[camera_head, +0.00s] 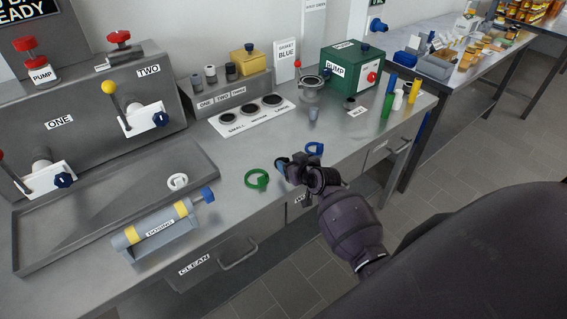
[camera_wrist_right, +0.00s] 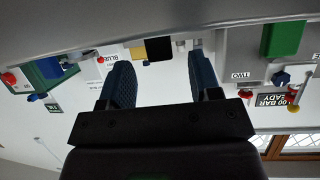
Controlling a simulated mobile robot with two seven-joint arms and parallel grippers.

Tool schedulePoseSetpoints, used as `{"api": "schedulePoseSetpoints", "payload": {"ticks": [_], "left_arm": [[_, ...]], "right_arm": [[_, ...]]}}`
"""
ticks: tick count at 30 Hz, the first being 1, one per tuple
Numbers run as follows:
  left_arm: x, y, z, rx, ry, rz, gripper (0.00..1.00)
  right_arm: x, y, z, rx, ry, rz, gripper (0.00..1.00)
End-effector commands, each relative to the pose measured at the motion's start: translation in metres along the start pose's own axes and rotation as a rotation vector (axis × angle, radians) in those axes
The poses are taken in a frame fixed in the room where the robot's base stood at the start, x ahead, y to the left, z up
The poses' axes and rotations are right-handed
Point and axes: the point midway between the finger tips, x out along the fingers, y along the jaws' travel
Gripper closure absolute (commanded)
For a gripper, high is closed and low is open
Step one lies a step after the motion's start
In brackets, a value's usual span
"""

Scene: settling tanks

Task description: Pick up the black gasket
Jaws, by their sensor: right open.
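My right gripper (camera_head: 284,167) is open, low over the front of the steel bench between a green ring (camera_head: 257,180) and a blue ring (camera_head: 314,149). In the right wrist view its two dark blue fingers (camera_wrist_right: 157,82) stand apart. A black block-like piece (camera_wrist_right: 158,48) shows beyond and between the fingertips. It may be part of the black gasket, but I cannot tell for sure. No black ring shows clearly in the head view; the gripper and wrist hide some of the bench. My left gripper is not in view.
A white ring (camera_head: 177,181) lies at the tray (camera_head: 110,207). A grey and yellow cylinder device (camera_head: 157,227) stands at the front left. A white plate (camera_head: 252,116) with black round spots and a green pump box (camera_head: 351,70) are farther back.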

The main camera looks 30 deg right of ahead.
Motion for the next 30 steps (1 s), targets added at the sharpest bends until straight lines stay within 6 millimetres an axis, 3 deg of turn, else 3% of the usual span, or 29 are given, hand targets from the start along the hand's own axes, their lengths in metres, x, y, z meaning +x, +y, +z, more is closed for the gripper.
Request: {"api": "schedulePoseSetpoints", "payload": {"ticks": [6,15,26,30], "left_arm": [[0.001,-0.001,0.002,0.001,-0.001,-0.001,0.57],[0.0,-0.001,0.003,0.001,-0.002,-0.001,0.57],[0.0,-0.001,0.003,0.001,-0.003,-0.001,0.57],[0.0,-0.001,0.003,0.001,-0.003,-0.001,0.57]], "right_arm": [[0.022,-0.001,0.001,0.0,-0.001,-0.001,0.43],[0.025,0.0,0.0,0.0,-0.001,0.0,0.43],[0.025,0.0,0.0,0.0,-0.001,0.0,0.95],[0.025,0.0,0.0,0.0,-0.001,0.0,0.96]]}}
